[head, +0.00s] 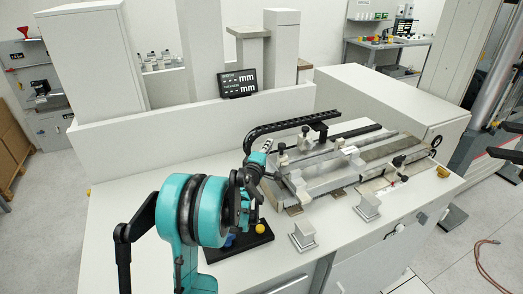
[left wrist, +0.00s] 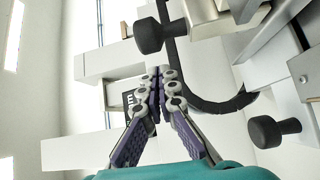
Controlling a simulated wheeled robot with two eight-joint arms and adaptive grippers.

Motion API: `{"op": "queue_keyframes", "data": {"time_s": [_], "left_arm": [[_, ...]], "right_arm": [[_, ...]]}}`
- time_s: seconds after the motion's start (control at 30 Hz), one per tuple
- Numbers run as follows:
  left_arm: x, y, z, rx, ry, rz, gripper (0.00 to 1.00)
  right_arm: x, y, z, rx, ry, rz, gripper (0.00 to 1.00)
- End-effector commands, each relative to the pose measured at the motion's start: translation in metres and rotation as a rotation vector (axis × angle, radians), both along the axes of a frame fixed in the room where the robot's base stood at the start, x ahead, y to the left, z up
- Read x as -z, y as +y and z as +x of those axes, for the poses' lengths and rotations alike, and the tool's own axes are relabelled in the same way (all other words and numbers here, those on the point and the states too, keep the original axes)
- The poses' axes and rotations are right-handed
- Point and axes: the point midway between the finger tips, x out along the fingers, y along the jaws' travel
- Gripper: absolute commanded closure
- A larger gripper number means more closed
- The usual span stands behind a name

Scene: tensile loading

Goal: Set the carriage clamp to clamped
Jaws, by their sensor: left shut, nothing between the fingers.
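My left gripper (head: 262,152) is at the left end of the machine on the bench, its fingers partly hidden behind my own wrist. In the left wrist view the left gripper (left wrist: 164,72) has its fingertips together, with nothing between them. A black knob (left wrist: 148,36) on a grey metal part is just above and left of the fingertips, apart from them in the picture. A second black knob (left wrist: 265,131) is at lower right. In the head view the machine's carriage (head: 318,165) carries several black knobs. I cannot tell which knob is the carriage clamp or its setting.
A black cable chain (head: 290,124) arches behind the carriage. A small display (head: 238,83) stands on the back ledge. Two grey blocks, one at the front (head: 303,236) and one further right (head: 369,206), stand on the bench. A black tray (head: 245,243) with a yellow knob is below my wrist.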

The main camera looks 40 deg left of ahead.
Motion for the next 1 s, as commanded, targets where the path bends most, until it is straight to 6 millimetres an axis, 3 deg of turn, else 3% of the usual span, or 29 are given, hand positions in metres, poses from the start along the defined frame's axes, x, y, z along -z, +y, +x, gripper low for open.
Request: {"op": "queue_keyframes", "data": {"time_s": [0.2, 0.6, 0.87, 1.0], "left_arm": [[0.001, -0.018, -0.002, -0.001, -0.001, 0.001, 1.0], [0.001, -0.02, -0.003, -0.001, -0.001, 0.001, 1.0], [0.001, -0.052, -0.02, 0.002, 0.0, 0.0, 1.0], [0.001, -0.057, -0.023, 0.002, 0.0, 0.001, 1.0]], "right_arm": [[0.004, 0.0, 0.0, 0.0, 0.0, 0.0, 0.6], [0.004, 0.0, 0.0, 0.0, 0.0, 0.0, 0.6], [0.007, 0.0, 0.0, 0.0, 0.0, 0.0, 0.6], [0.007, 0.0, 0.0, 0.0, 0.0, 0.0, 0.6]]}}
